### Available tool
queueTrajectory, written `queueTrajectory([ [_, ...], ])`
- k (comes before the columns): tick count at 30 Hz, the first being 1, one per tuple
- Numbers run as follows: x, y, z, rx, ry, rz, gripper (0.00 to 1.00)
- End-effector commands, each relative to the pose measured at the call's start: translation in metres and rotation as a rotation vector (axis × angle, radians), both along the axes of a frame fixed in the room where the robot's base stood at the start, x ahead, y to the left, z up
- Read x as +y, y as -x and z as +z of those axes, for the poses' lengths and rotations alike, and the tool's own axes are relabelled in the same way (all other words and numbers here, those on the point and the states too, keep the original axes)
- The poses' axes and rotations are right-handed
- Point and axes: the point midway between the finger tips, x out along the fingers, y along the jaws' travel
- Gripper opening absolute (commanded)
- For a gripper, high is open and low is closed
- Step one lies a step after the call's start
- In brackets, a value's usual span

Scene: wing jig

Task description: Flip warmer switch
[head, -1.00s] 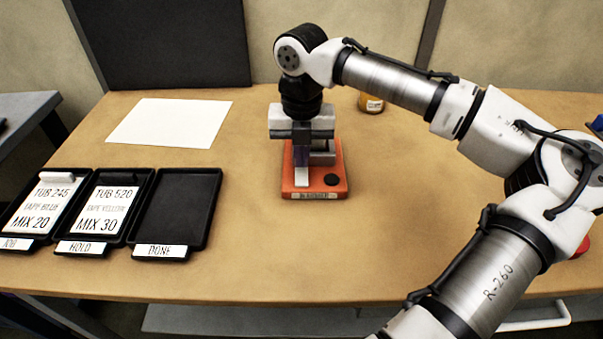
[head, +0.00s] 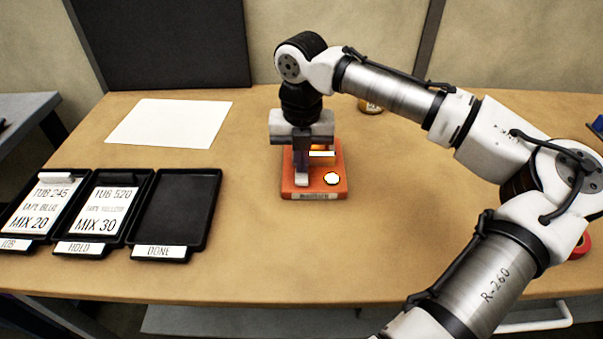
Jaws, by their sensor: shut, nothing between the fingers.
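The warmer (head: 312,187) is an orange base with a label on its front edge, standing in the middle of the table. A round spot on its front right (head: 332,179) glows bright, and a part behind it (head: 321,154) glows orange and white. The switch is a light rocker (head: 301,179) on the front left of the base. My gripper (head: 302,170) points down over the switch, its fingers shut and empty. The fingertips are at or just above the switch; I cannot tell whether they touch it. My gripper hides part of the warmer's back.
Three black trays stand at the left, labelled JOB, HOLD and DONE (head: 177,211); DONE is empty, the others hold cards. A white sheet (head: 168,123) lies behind them. A small amber jar (head: 370,104) stands behind my arm. A red object (head: 580,246) is at the right edge.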

Motion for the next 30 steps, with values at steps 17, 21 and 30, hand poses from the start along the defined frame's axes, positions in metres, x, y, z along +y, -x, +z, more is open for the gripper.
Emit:
queueTrajectory([
  [17,0.001,0.0,0.043,0.002,-0.002,0.0,0.0],
  [21,0.0,0.0,0.054,0.002,-0.001,0.0,0.0],
  [30,0.0,0.001,0.07,0.003,-0.001,0.001,0.0],
])
